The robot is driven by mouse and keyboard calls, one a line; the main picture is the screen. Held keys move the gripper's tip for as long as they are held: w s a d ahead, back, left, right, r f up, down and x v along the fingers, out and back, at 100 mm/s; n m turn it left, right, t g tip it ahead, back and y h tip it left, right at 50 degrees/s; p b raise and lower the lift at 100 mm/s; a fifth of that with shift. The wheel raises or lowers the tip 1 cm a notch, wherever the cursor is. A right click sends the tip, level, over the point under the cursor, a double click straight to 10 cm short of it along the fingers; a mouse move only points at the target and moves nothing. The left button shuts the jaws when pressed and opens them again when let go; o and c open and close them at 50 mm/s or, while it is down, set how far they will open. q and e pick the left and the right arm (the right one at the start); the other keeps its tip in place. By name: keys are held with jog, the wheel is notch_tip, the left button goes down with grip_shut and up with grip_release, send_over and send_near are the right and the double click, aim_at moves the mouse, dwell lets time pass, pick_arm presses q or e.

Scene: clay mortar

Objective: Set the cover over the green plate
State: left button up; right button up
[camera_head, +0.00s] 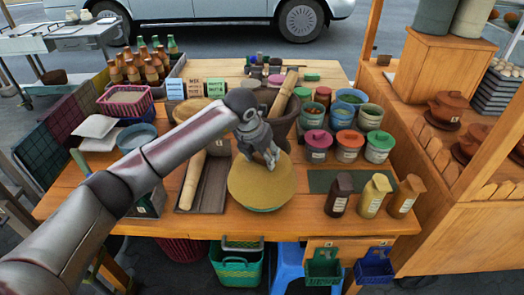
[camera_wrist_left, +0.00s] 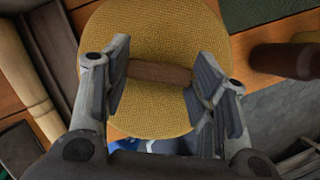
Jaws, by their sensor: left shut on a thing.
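The cover is a yellow woven dome (camera_head: 258,188) at the middle front of the wooden table. In the left wrist view it shows as a round woven top (camera_wrist_left: 150,35) with a brown bar handle (camera_wrist_left: 158,72). My left gripper (camera_head: 268,156) is above the cover, with its fingers at the two ends of the handle, shut on it. A thin green rim of the green plate (camera_head: 264,209) shows below the cover's front edge; the rest is hidden. I cannot tell whether the cover rests on the plate or hangs just above it. My right gripper is not in view.
A large mortar (camera_head: 284,136) stands behind the cover. A tray (camera_head: 213,182) with a wooden rolling pin (camera_head: 192,180) lies to its left. Several lidded pots stand behind right, and a dark jar (camera_head: 340,194) and pouches (camera_head: 375,195) stand on the right.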

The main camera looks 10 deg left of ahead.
aim_at(261, 163)
pick_arm(q)
notch_tip(261, 163, down, 3)
jog(key=shift+f+b, duration=0.1)
jog(key=shift+b, duration=0.8)
jog(key=shift+f+b, duration=0.3)
jog(key=shift+f, duration=0.05)
jog(key=shift+f+b, duration=0.65)
jog(key=shift+f, duration=0.5)
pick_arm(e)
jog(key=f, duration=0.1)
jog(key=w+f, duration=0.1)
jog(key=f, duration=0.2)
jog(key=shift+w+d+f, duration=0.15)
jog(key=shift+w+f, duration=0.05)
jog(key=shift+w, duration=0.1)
pick_arm(q)
jog(key=o, duration=1.3)
jog(key=shift+o, duration=0.9)
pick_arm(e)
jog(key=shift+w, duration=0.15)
